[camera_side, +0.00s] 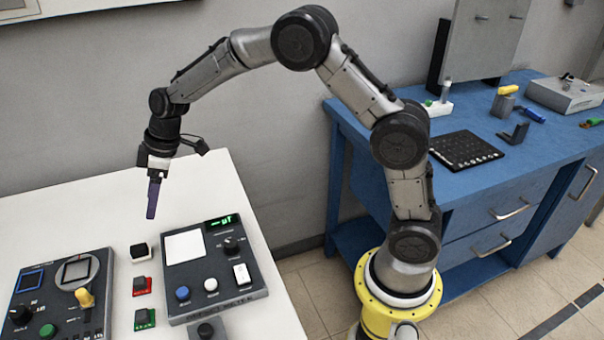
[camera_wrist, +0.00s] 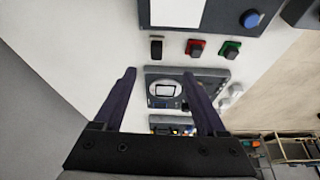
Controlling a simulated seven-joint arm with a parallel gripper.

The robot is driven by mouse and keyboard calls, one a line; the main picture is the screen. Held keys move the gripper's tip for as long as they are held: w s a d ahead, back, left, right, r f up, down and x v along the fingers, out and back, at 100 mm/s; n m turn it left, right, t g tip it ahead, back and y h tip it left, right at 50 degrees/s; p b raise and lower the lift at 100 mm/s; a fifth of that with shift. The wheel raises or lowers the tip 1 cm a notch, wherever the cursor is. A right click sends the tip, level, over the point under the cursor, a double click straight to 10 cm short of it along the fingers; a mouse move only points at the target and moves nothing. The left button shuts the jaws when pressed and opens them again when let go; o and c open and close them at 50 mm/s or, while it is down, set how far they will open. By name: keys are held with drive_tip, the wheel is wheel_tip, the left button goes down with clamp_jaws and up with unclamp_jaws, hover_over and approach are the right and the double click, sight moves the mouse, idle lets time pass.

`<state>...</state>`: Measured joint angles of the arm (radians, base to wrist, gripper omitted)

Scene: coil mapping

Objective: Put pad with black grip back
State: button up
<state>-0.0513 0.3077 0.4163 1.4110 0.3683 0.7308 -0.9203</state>
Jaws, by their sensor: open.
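The pad with the black grip (camera_side: 139,252) lies on the white table, at the far end of a short column of pads. It also shows in the wrist view (camera_wrist: 156,48), top centre; its base is hard to tell from the table. My gripper (camera_side: 151,216) points down above the table, beyond this pad and apart from it. In the wrist view its two dark purple fingers (camera_wrist: 160,76) are spread and nothing is held between them.
A red pad (camera_side: 141,286) and a green pad (camera_side: 145,319) lie in line with it. A dark meter box (camera_side: 212,265) stands to the right, and a dark panel with a round plate (camera_side: 60,300) to the left. The white table's far part (camera_side: 80,218) is clear.

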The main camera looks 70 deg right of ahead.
drive_tip(key=s+d+r+m+t+h, duration=0.1)
drive_tip(key=s+d+r+m, duration=0.1)
drive_tip(key=s+r, duration=0.45)
drive_tip(key=s+d+r+m, duration=0.2)
drive_tip(key=s+r, duration=0.1)
drive_tip(key=s, duration=0.7)
drive_tip(key=s+d+r+m+t+h, duration=0.15)
drive_tip(key=s+r, duration=0.25)
drive_tip(key=s, duration=0.4)
drive_tip(key=s+d+f+m, duration=0.2)
drive_tip(key=s+m, duration=0.1)
drive_tip(key=s, duration=0.8)
drive_tip(key=shift+s+d+f, duration=0.2)
drive_tip(key=shift+d, duration=0.05)
